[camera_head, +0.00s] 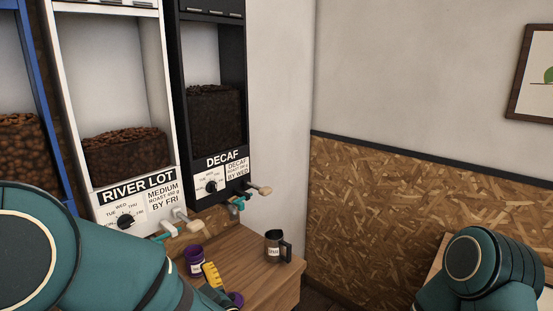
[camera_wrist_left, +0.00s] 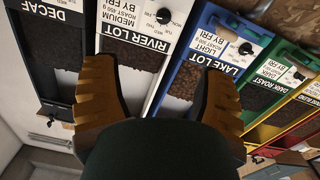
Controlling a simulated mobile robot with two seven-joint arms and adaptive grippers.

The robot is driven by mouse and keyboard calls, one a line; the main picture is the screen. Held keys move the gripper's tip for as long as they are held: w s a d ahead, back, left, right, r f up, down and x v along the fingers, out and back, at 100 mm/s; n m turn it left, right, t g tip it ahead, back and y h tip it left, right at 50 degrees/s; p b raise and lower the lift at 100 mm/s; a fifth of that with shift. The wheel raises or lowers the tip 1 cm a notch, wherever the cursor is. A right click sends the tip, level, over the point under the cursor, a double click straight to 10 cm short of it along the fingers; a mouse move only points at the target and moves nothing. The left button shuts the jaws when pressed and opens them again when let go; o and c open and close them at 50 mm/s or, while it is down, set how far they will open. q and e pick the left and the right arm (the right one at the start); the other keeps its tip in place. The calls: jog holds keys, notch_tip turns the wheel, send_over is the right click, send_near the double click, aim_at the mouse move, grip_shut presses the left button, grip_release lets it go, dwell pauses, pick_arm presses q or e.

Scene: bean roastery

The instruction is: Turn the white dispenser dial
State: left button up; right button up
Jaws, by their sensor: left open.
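The white dispenser (camera_head: 80,100) stands at the left in the head view, with beans behind its window. Its label reads RIVER LOT, MEDIUM ROAST, BY FRI. Its black dial (camera_head: 125,221) sits at the lower left of the front, ringed by day names; I cannot tell where it points. The dial also shows at the top of the left wrist view (camera_wrist_left: 164,15). My left gripper (camera_wrist_left: 156,95) is open and empty, its yellow fingers apart in front of the dispensers; the dial is beyond the fingertips. My right gripper is out of view.
A black DECAF dispenser (camera_head: 213,105) stands right of the white one, a blue one (camera_head: 38,105) left. Lever taps (camera_head: 187,222) stick out below. A purple canister (camera_head: 194,261) and a dark mug (camera_head: 278,246) stand on the wooden counter (camera_head: 262,275). A wall closes the right.

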pick_arm(q)
jog(key=w+d+f+m+h+b, duration=0.1)
jog(key=w+f+m+h, duration=0.15)
jog(key=f, duration=0.45)
jog(key=w+d+f+m+g+h, duration=0.1)
jog(key=f+h, duration=0.3)
jog(key=f, duration=0.4)
jog(key=w+d+f+m+h+b, duration=0.1)
jog(key=f+m+h, duration=0.1)
jog(key=f+h, duration=0.35)
jog(key=s+d+f+m+g+h, duration=0.1)
jog(key=s+f+m+g+h, duration=0.1)
jog(key=s+f+g, duration=0.2)
jog(key=s+d+f+m+g+h+b, duration=0.1)
jog(key=s+f+g, duration=0.4)
jog(key=s+f, duration=0.5)
notch_tip(320, 180, down, 4)
jog(key=shift+s+d+f+m+h, duration=0.15)
jog(key=shift+s+d+m+h, duration=0.25)
jog(key=shift+h, duration=0.5)
jog(key=shift+w+d, duration=0.1)
jog(key=shift+w, duration=0.05)
